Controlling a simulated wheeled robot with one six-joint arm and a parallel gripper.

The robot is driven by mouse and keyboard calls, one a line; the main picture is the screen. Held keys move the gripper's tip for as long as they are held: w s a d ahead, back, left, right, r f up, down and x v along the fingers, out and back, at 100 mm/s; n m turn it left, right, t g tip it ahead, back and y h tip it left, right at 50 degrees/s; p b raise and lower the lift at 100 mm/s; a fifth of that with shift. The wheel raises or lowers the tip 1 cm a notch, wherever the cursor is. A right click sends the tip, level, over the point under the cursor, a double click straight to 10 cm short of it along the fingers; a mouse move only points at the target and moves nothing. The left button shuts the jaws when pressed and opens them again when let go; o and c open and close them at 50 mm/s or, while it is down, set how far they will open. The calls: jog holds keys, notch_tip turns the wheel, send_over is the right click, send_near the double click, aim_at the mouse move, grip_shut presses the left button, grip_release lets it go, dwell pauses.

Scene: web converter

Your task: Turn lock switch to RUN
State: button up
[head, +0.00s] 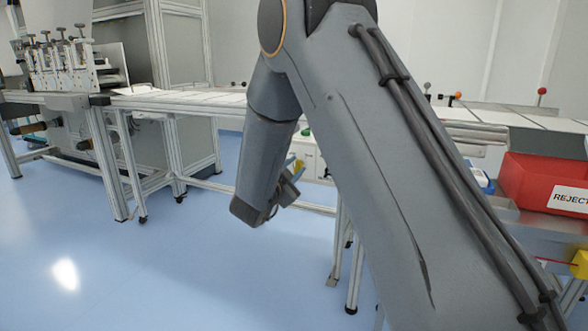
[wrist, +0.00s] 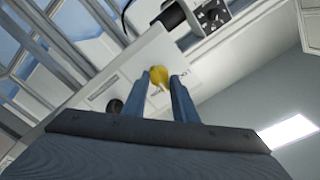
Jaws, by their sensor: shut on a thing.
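The lock switch (wrist: 158,78) is a yellow round switch with a pointed handle on a light panel (wrist: 135,68) in the wrist view. My gripper (wrist: 161,80) has its two blue-grey fingers on either side of the yellow handle, shut on it. Small dark lettering shows on the panel beside the switch, too small to read, so I cannot tell which position the handle points to. In the head view, my gripper (head: 290,186) is small and partly hidden behind my arm, with a bit of yellow (head: 297,165) just above it.
A black knob (wrist: 115,106) sits on the panel left of the switch, and a dark control (wrist: 212,15) is above right. In the head view, a red reject bin (head: 540,185) stands at right, and a long machine bench (head: 175,103) runs behind. Blue floor is clear at left.

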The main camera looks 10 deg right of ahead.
jog(key=m, duration=0.1)
jog(key=m+b, duration=0.1)
jog(key=m, duration=0.2)
jog(key=shift+s+f+m, duration=0.1)
jog(key=shift+f+m, duration=0.15)
jog(key=shift+m, duration=0.05)
jog(key=shift+f+m+b, duration=0.1)
jog(key=shift+m+b, duration=0.85)
jog(key=shift+m, duration=1.05)
jog(key=o, duration=0.8)
jog(key=shift+o, duration=1.1)
jog(key=p+v, duration=0.1)
jog(key=v, duration=0.7)
